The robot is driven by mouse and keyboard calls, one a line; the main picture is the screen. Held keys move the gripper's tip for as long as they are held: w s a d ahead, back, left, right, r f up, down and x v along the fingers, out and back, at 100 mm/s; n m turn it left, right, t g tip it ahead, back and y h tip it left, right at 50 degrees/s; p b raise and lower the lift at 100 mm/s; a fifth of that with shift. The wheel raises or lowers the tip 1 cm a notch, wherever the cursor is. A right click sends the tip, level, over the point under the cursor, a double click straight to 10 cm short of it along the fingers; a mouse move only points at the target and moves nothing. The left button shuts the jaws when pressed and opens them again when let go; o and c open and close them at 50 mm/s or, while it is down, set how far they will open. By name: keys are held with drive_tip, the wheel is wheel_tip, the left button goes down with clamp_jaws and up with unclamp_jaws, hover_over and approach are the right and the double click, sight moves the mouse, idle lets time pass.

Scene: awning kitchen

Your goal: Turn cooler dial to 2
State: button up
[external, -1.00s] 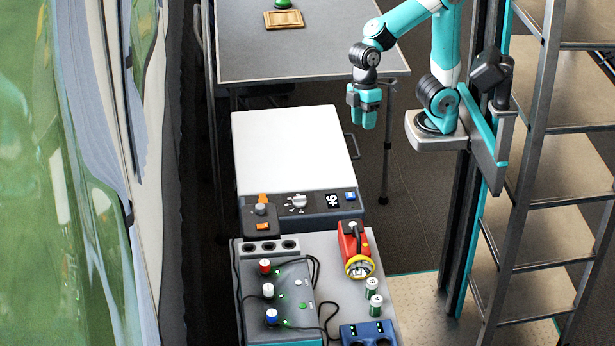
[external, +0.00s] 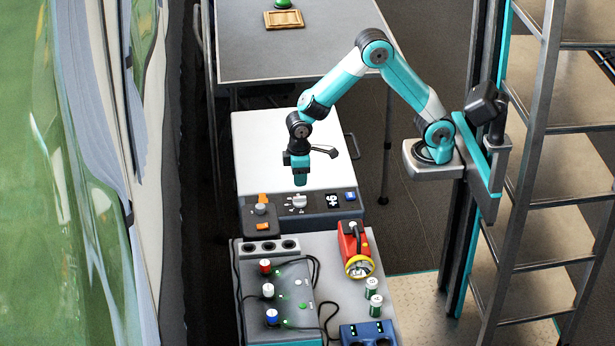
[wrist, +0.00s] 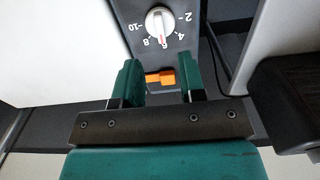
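The cooler (external: 265,150) is a white-topped box with a dark grey front panel. My gripper (external: 300,183) hangs pointing down just behind the dial, above the panel area. In the wrist view my gripper (wrist: 161,78) is open and empty, its green fingers apart and clear of the dial.
An orange part (wrist: 161,77) shows between the fingers in the wrist view. In front of the cooler stand a grey box with a red, a white and a blue knob (external: 271,317), a red flashlight (external: 354,245) and batteries (external: 374,304). A table (external: 290,50) is behind.

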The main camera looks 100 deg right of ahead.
sight(300, 197)
wheel_tip(300, 197, down, 8)
drive_tip(key=shift+r+b, duration=0.25)
drive_tip(key=shift+b, duration=0.15)
clamp_jaws()
